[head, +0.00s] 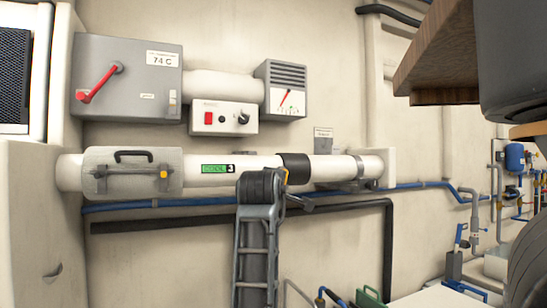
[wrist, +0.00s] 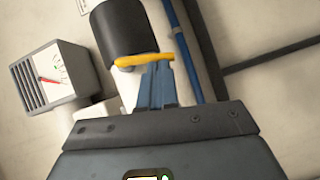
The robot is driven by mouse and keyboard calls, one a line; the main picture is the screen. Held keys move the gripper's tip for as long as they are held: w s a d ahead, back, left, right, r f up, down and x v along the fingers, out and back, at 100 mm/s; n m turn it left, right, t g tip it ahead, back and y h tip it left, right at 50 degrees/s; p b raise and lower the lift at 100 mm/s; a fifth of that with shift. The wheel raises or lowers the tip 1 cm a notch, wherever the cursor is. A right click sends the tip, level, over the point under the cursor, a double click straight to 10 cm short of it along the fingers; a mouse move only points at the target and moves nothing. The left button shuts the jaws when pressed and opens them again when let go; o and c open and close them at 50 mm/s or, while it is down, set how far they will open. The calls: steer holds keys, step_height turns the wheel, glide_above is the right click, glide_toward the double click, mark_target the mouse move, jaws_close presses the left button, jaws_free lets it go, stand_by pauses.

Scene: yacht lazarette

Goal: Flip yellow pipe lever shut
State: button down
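A yellow lever (wrist: 145,60) lies by the end of a black sleeve (wrist: 124,28) on a white pipe in the wrist view. It runs across the picture, roughly crosswise to the pipe. In the head view, the black sleeve (head: 294,168) is on the long white pipe (head: 335,169), and only a small yellow-orange bit (head: 286,176) shows beside my gripper, which hides the rest. My gripper's fingers (wrist: 158,72) are close together, with their tips at the lever's right part. I cannot tell whether they touch it; nothing shows between them.
A blue pipe (head: 420,185) and a black pipe (head: 340,204) run below the white pipe. A grey box with a red handle (head: 98,82), a switch box (head: 223,118) and a gauge box (head: 286,90) sit above. A brown wooden shelf (head: 440,65) juts in at upper right.

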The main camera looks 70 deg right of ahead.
steer(key=shift+s+d+f+n, duration=0.1)
steer(key=shift+s+n, duration=0.05)
steer(key=shift+n, duration=0.15)
stand_by(0.5)
